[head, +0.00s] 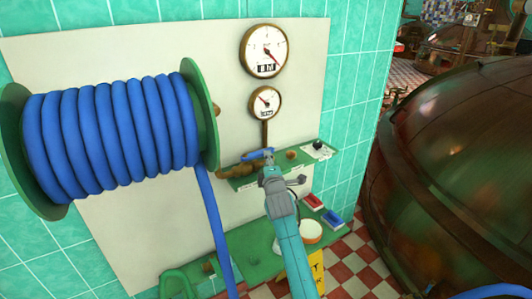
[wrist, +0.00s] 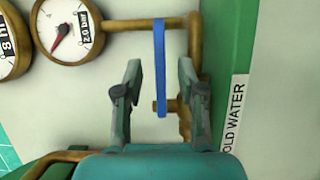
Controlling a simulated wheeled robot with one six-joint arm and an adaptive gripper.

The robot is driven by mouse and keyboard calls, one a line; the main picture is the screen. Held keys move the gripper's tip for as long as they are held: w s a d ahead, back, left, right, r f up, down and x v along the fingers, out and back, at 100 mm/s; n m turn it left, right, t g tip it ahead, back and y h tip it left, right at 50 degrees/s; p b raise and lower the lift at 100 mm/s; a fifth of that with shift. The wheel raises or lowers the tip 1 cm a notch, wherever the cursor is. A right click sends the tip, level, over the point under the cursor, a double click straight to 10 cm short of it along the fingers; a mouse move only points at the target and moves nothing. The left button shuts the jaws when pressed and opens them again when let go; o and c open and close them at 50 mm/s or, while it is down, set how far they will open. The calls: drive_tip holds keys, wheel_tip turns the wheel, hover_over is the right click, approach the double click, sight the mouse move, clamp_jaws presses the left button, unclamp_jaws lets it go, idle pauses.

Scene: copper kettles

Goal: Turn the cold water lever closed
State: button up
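The blue cold water lever (wrist: 159,70) is a flat bar on a brass pipe (wrist: 193,60), beside a label (wrist: 236,115) partly reading "OLD WATER". In the wrist view it runs upright, its lower part between the fingers of my gripper (wrist: 160,80), with a gap on both sides. My gripper is open and holds nothing. In the head view the blue lever (head: 258,153) lies roughly level with the wall, just beyond my gripper (head: 268,163), which hides part of it. How far the fingertips reach past the lever I cannot tell.
A large blue hose reel (head: 115,130) stands at the left. Two round gauges (head: 264,51) (head: 266,103) are on the wall above the pipe. A green shelf (head: 320,152) is behind my gripper, with a lower green bench (head: 255,262) below. A big copper kettle (head: 455,170) fills the right.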

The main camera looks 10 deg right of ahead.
drive_tip(key=shift+w+d, duration=0.15)
drive_tip(key=shift+w, duration=3.15)
drive_tip(key=shift+c, duration=0.2)
clamp_jaws()
